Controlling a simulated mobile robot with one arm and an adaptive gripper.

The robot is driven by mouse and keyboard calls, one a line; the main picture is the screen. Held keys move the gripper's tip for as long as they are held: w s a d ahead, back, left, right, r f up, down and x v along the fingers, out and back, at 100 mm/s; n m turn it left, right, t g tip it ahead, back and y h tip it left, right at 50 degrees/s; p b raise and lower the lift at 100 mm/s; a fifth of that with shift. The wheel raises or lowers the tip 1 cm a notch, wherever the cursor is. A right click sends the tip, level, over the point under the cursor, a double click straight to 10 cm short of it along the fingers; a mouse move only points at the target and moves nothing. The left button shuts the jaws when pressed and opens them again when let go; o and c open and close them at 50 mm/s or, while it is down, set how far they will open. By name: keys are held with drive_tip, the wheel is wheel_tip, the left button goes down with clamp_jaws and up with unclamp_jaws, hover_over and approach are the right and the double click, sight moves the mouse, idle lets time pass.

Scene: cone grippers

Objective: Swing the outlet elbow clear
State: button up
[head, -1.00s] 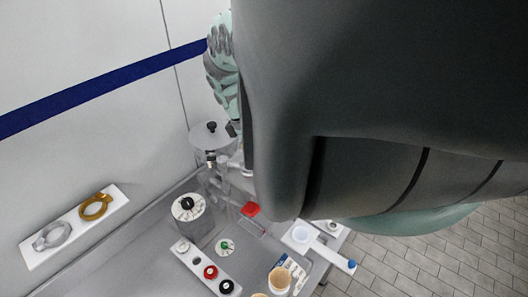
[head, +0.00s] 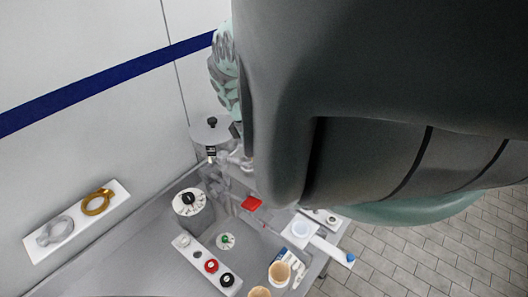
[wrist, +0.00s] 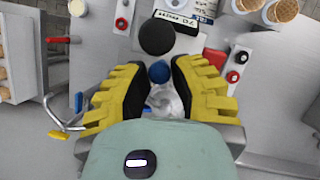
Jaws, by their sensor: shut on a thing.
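In the wrist view, my gripper (wrist: 160,82) has its two yellow, black-padded fingers on either side of a clear, shiny piece (wrist: 166,101), which looks like the outlet elbow. The fingers are shut on it. A blue round knob (wrist: 158,72) shows between the fingertips, and a black round knob (wrist: 157,37) lies just beyond them. In the head view, a grey lidded vessel (head: 210,133) with a black knob stands by the wall, with pale fittings (head: 238,160) at its right. My arm hides the gripper and most of the elbow there.
Cups (head: 279,273) are at the front. A white wall plate (head: 77,222) holds two rings. Tiled floor lies at right.

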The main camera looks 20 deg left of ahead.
clamp_jaws()
